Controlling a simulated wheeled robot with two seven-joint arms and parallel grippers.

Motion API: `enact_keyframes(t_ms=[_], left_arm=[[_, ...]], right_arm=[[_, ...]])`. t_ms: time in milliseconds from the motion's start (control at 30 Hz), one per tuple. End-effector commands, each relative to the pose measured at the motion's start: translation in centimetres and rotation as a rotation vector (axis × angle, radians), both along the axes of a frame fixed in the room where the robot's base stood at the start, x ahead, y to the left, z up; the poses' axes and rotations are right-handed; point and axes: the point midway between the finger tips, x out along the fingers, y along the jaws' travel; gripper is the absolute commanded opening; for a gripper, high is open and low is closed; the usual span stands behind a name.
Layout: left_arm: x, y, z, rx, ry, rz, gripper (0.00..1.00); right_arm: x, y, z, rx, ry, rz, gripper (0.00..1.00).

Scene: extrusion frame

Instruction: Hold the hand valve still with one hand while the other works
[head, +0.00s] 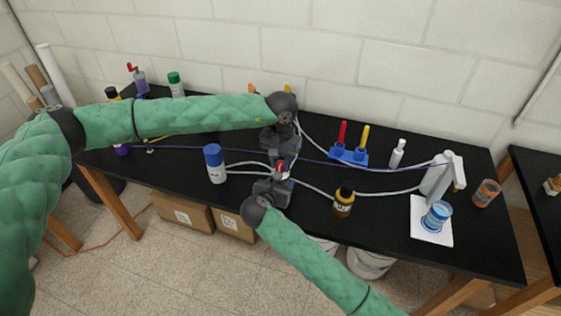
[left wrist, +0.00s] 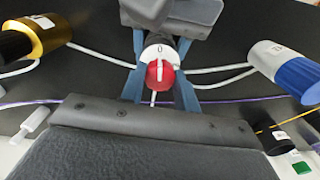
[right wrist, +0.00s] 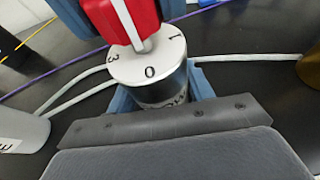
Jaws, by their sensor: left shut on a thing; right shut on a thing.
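The hand valve has a red handle (left wrist: 157,76), a white dial (right wrist: 150,66) marked with numbers, and a dark round body (right wrist: 162,92). In the head view its red top (head: 281,167) shows between my two grippers near the middle of the bench. My left gripper (head: 282,158) comes from the far side, with its blue fingers shut on the red handle. My right gripper (head: 274,181) comes from the near side, with its blue fingers shut around the dark body below the dial. The grippers hide much of the valve in the head view.
White tubes run out both sides of the valve across the black bench (head: 390,228). A blue-capped bottle (head: 215,165) stands left, and a yellow-brown bottle (head: 343,201) right. A blue rack (head: 348,155) is behind. A beaker (head: 436,216) sits on a white pad (head: 431,236).

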Motion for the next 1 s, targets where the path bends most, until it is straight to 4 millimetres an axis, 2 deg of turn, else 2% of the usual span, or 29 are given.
enact_keyframes(t_ms=[233, 267, 367, 733, 867, 1000], left_arm=[[0.1, 0.1, 0.0, 0.0, -0.002, 0.002, 0.09], [0.1, 0.1, 0.0, 0.0, -0.002, 0.002, 0.33], [0.1, 0.0, 0.0, 0.0, -0.001, 0.002, 0.53], [0.0, 0.0, 0.4, 0.0, -0.001, 0.001, 0.54], [0.1, 0.0, 1.8, -0.002, -0.002, 0.001, 0.54], [0.1, 0.0, 4.3, -0.001, -0.003, 0.001, 0.54]], right_arm=[[-0.1, 0.0, -0.1, 0.0, 0.002, 0.0, 0.26], [-0.1, 0.0, -0.1, 0.0, 0.002, 0.0, 0.26], [-0.1, 0.0, -0.1, 0.0, 0.002, 0.0, 0.26], [0.0, 0.0, -0.1, 0.0, 0.002, 0.0, 0.26], [0.0, 0.0, -0.1, 0.0, 0.001, 0.0, 0.26], [0.0, 0.0, -0.1, 0.0, 0.001, 0.0, 0.26]])
